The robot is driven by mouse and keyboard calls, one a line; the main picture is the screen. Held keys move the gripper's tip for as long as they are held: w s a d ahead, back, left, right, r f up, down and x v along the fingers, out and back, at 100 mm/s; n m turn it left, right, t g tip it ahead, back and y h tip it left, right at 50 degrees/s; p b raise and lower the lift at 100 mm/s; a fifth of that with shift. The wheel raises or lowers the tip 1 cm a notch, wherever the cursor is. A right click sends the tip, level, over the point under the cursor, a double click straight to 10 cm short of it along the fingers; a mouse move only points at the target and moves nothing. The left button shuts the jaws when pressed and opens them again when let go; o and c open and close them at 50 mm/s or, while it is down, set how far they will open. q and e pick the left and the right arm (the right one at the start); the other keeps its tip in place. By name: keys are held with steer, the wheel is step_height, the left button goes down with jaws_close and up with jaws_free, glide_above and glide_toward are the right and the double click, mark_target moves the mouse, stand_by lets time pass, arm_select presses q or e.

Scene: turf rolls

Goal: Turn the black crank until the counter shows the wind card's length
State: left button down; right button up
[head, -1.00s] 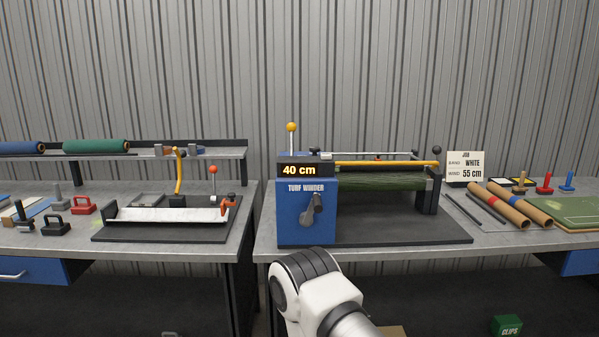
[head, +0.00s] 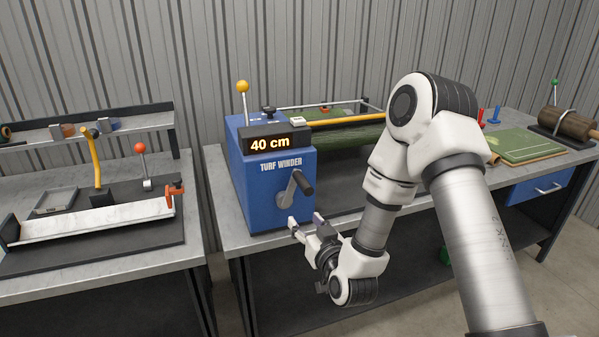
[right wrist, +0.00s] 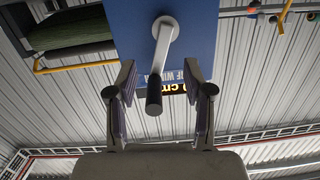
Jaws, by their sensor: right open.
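The blue turf winder (head: 268,205) stands on the right bench, its counter (head: 270,144) reading 40 cm. Its crank has a grey arm and a black handle (head: 302,183) on the front face, pointing up and right in the head view. My right gripper (head: 304,220) is open and empty, just below and in front of the crank. In the right wrist view the black handle (right wrist: 154,95) lies between the spread fingers (right wrist: 160,100), apart from both. The wind card is not visible now; the earlier head frame showed it reading 55 cm. My left gripper is not in view.
A yellow-knobbed lever (head: 243,88) rises from the winder. The left bench holds a white trough (head: 90,218) and a red-knobbed lever (head: 140,150). A gap separates the benches.

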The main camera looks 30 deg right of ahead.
mark_target(301, 182)
steer(key=shift+m+t+h, duration=0.5)
steer(key=shift+m+t, duration=0.1)
steer(key=r, duration=0.2)
steer(key=d+r, duration=0.1)
steer(key=r, duration=0.3)
steer(key=shift+d+r, duration=0.4)
steer(key=shift+w+d+r+p, duration=0.15)
steer(key=shift+d+p, duration=0.05)
steer(key=shift+p, duration=0.2)
steer(key=x, duration=0.2)
steer(key=p+x, duration=0.1)
steer(key=x, duration=0.1)
steer(key=f+x, duration=0.1)
steer(key=x, duration=0.2)
steer(key=shift+w+a, duration=0.1)
steer(key=shift+a, duration=0.25)
steer(key=shift+d+r, duration=0.1)
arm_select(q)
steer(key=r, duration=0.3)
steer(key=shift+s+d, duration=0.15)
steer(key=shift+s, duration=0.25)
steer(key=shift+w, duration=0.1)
arm_select(e)
steer(key=shift+w, duration=0.15)
jaws_close()
